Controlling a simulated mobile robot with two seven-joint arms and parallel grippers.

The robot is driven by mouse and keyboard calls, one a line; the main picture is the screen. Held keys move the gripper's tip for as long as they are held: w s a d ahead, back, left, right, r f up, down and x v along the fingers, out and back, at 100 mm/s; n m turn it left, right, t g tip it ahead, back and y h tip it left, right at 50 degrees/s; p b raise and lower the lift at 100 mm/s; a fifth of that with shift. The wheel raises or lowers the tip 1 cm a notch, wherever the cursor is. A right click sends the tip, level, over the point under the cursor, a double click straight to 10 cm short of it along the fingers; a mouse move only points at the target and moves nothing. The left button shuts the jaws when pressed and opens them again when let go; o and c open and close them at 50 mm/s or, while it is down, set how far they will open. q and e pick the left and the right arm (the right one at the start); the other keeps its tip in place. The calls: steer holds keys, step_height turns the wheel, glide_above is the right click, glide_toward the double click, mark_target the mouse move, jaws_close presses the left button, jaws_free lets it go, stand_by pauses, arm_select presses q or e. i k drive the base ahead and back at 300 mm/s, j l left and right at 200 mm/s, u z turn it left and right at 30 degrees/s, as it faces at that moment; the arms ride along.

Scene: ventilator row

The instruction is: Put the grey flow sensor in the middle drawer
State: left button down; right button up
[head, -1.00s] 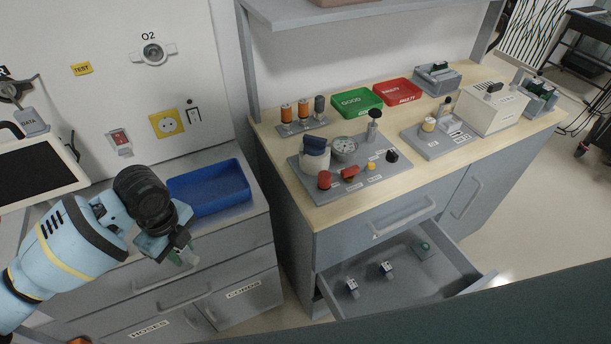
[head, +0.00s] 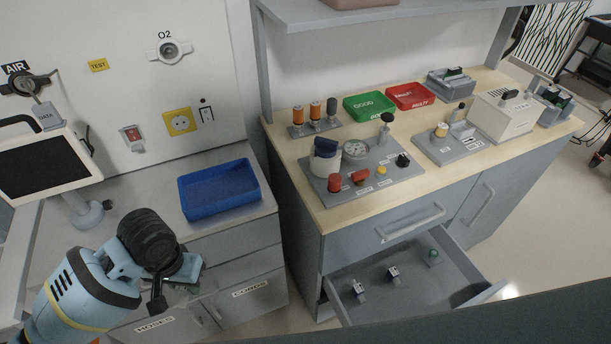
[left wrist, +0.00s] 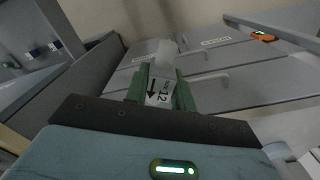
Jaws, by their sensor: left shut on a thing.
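My left gripper (head: 184,284) hangs in front of the left cabinet, below the blue tray. In the left wrist view its green fingers (left wrist: 161,92) are shut on a pale grey piece with a white arrow label, which looks like the grey flow sensor (left wrist: 160,88). Its translucent grey end sticks out past the fingertips. In the head view the held piece is mostly hidden by my wrist. An open drawer (head: 452,274) is pulled out of the right cabinet, below a shut drawer (head: 405,228). My right gripper is not in view.
The blue tray (head: 190,207) on the left counter looks empty. A monitor (head: 45,168) stands left of it. The wooden worktop (head: 313,183) carries a grey board with knobs and a gauge, green and red trays, and several devices. Floor shows between the cabinets.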

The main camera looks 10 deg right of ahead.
mark_target(419, 280)
steer(key=l+u, duration=0.1)
steer(key=u, duration=0.2)
steer(key=l+u, duration=0.25)
steer(key=k+l+u, duration=0.25)
steer(key=l, duration=0.2)
steer(key=l+u, duration=0.1)
steer(key=l, duration=0.3)
steer(key=k+l+u, duration=0.15)
steer(key=l, duration=0.2)
steer(key=k+l, duration=0.15)
steer(key=l, duration=0.25)
steer(key=k+l, duration=0.15)
steer(key=l, duration=0.3)
steer(key=k+l+u, duration=0.1)
steer(key=l, duration=0.3)
steer(key=k+l, duration=0.2)
steer(key=l, duration=0.2)
steer(key=k+l, duration=0.2)
steer(key=l, duration=0.2)
steer(key=k+l, duration=0.15)
steer(key=l, duration=0.25)
steer(key=k+l+u, duration=0.1)
steer(key=l, duration=0.3)
steer(key=k, duration=0.1)
